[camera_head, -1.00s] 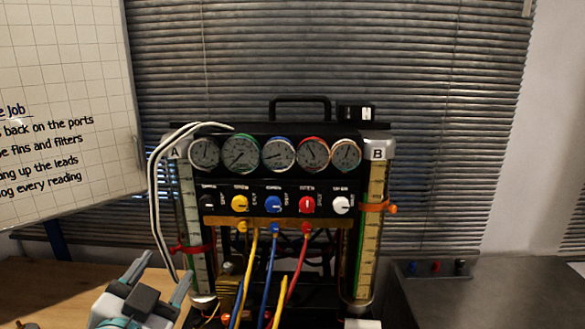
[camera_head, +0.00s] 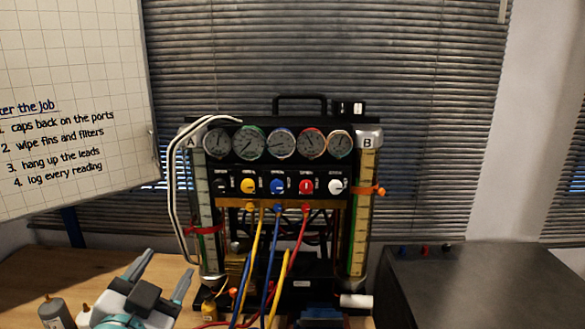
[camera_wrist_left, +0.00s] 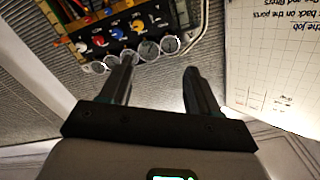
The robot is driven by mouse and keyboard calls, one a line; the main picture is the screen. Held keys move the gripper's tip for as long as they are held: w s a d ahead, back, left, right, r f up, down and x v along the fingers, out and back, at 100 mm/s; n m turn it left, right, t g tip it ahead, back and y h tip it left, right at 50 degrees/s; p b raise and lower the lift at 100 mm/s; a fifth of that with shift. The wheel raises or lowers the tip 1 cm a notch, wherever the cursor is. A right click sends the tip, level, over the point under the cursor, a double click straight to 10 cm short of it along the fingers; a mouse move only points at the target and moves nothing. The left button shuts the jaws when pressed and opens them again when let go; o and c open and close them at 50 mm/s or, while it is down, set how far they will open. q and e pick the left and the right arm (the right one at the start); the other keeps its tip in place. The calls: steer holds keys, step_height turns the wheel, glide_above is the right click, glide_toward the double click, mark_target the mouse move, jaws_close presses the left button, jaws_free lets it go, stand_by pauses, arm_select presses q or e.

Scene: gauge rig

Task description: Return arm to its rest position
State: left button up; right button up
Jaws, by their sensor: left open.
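My left gripper (camera_head: 160,272) is at the lower left of the head view, above the wooden bench and left of the gauge rig (camera_head: 280,190). Its two fingers are spread apart with nothing between them. In the left wrist view the two fingers (camera_wrist_left: 157,80) are also apart and empty, and the gauge rig (camera_wrist_left: 130,28) appears upside down beyond them, clear of the fingers. My right gripper is in neither view.
Yellow, blue and red hoses (camera_head: 268,258) hang from the rig's front. A dark grey cabinet (camera_head: 480,290) stands to the right. A whiteboard (camera_head: 75,100) fills the upper left. Small bottles (camera_head: 55,312) stand on the wooden bench (camera_head: 30,280) at the lower left.

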arm_select(q)
steer(key=w+a+f+g, duration=0.1)
steer(key=w+f+g, duration=0.25)
steer(key=f, duration=1.05)
steer(key=s+d+f+g, duration=0.1)
steer(key=s+f+g, duration=0.15)
steer(key=f, duration=0.85)
steer(key=s+f+g, duration=0.1)
steer(key=f+g, duration=0.2)
steer(key=f, duration=0.7)
steer(key=s+d+f+n+g+h, duration=0.1)
steer(key=s+d+f+n+g, duration=0.2)
steer(key=s+f, duration=0.5)
steer(key=s+d+f+n+g+h, duration=0.2)
steer(key=s+d+f+n+g, duration=0.2)
steer(key=s+f, duration=0.5)
steer(key=s+n+g, duration=0.1)
steer(key=s, duration=0.1)
steer(key=shift+s+d+g, duration=0.2)
steer(key=shift+s+g, duration=0.1)
steer(key=shift+w+f, duration=0.1)
